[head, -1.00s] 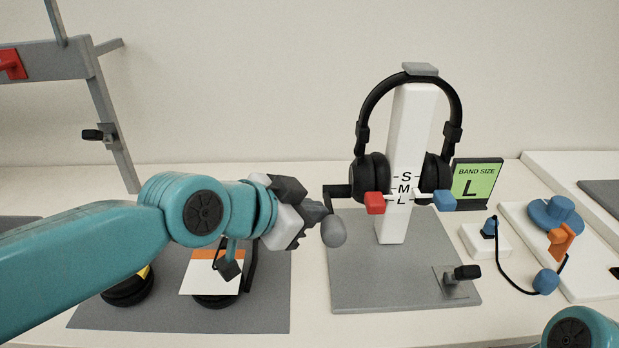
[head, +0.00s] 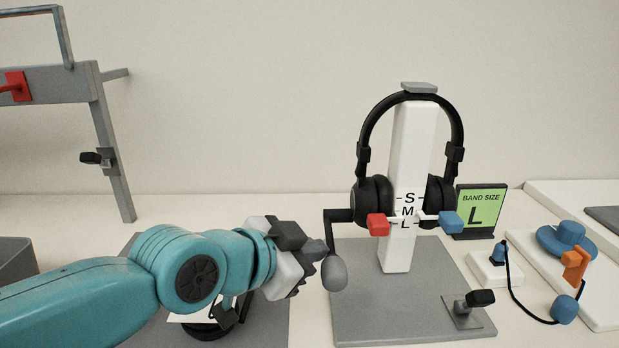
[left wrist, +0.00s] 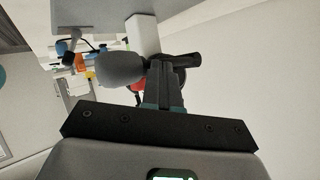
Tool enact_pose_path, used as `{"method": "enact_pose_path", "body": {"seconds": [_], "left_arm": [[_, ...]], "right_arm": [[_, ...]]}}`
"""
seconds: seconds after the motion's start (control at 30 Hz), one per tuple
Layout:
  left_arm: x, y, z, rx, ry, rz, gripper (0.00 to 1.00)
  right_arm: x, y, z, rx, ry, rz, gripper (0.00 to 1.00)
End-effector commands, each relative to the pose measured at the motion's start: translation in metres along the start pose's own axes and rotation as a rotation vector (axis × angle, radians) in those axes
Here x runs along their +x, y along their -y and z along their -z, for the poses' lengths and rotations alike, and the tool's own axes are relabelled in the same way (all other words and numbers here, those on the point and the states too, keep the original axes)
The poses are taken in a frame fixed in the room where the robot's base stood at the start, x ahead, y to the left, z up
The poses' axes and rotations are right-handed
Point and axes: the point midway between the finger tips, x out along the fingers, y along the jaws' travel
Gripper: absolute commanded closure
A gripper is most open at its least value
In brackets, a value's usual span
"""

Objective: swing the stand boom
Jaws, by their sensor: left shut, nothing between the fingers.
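The headset (head: 372,200) hangs on a white stand post (head: 402,245) marked S, M, L. A black bent boom (head: 340,215) comes off its left earcup and hangs down to a grey egg-shaped end (head: 334,274). My left gripper (head: 322,250) is shut and empty, its fingertips at the boom's lower arm just above the grey end. In the left wrist view the grey end (left wrist: 120,68) shows just left of my shut fingers (left wrist: 165,82). I cannot tell whether they touch the boom. My right gripper is not in view.
Red (head: 378,225) and blue (head: 451,221) tabs stick out beside the post. The grey base plate (head: 375,310) carries a black lever (head: 480,298). A green band size sign (head: 480,206) stands at right. A grey frame (head: 112,150) rises at left.

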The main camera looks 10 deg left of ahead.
Motion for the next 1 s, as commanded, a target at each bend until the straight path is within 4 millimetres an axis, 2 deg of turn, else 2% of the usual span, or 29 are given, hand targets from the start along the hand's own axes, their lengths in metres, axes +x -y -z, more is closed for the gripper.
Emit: {"method": "enact_pose_path", "body": {"seconds": [0.43,1.0], "left_arm": [[0.0,0.0,0.0,0.0,0.0,0.0,1.0],[0.005,0.014,0.008,0.0,0.0,0.0,1.0]], "right_arm": [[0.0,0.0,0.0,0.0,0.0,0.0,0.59],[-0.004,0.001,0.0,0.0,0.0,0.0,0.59]]}}
